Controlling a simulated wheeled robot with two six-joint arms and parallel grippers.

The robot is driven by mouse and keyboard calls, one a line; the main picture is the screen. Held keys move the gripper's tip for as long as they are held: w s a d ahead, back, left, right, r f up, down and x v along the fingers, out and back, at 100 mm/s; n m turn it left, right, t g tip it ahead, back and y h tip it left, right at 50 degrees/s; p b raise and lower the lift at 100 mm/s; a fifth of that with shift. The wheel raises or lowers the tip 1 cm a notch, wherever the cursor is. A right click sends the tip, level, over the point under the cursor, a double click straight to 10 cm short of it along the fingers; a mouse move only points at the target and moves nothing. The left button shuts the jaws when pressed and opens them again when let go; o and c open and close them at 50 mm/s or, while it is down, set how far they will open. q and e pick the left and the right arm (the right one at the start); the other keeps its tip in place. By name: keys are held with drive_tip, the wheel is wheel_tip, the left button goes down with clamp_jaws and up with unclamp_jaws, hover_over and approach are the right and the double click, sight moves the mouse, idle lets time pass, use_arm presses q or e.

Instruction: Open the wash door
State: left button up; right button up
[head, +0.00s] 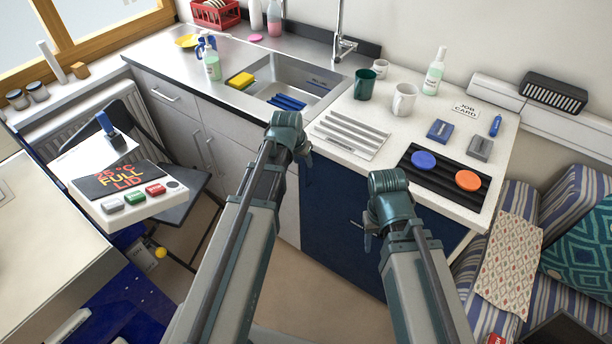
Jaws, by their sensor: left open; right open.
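The front below the worktop has grey cabinet doors (226,146) under the sink and a dark blue door (335,215) to their right. No label tells me which is the wash door. All fronts look shut. My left gripper (288,134) is in front of the worktop edge, left of the blue door, and looks empty. My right gripper (387,192) is in front of the blue door and looks empty. Their fingertips are hard to make out. Both arms hide parts of the fronts.
The worktop holds a sink (300,78), a ribbed white tray (350,134), mugs and a black rack (447,178) with discs. A folding chair (190,184) and a white table stand at left. A striped sofa (541,222) is at right. Floor shows between the arms.

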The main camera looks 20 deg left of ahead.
use_arm(q)
drive_tip(key=b, duration=0.6)
hover_over(306, 185)
drive_tip(key=f, duration=0.7)
drive_tip(key=shift+w+a, duration=0.1)
drive_tip(key=shift+w, duration=0.2)
drive_tip(key=shift+r, duration=0.1)
clamp_jaws()
